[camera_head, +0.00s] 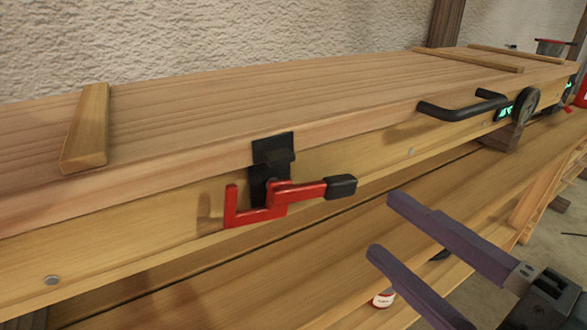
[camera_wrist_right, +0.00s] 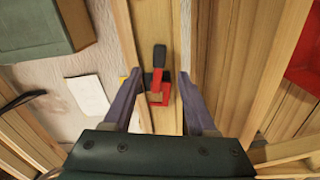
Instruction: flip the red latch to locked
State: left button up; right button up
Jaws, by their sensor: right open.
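The red latch (camera_head: 262,205) is mounted on a black bracket (camera_head: 270,160) on the front edge of a long wooden box. Its red lever lies roughly level, with the black grip (camera_head: 341,187) pointing right and a red hook at the left end. The latch also shows in the right wrist view (camera_wrist_right: 160,93), between the fingers in the picture. My right gripper (camera_head: 381,222) is open, with two purple fingers apart and nothing between them. It is to the right of the latch and does not touch it. My left gripper is not in view.
A black bar handle (camera_head: 460,110) and a round black wheel (camera_head: 525,105) beside green markings are farther right on the box. Wooden strips (camera_head: 87,125) lie on its top. A red and white can (camera_head: 383,299) is partly hidden below my right gripper.

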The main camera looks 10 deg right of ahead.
aim_at(342, 191)
jog(key=x, duration=0.8)
jog(key=shift+w, duration=0.2)
grip_shut()
dwell(1.1)
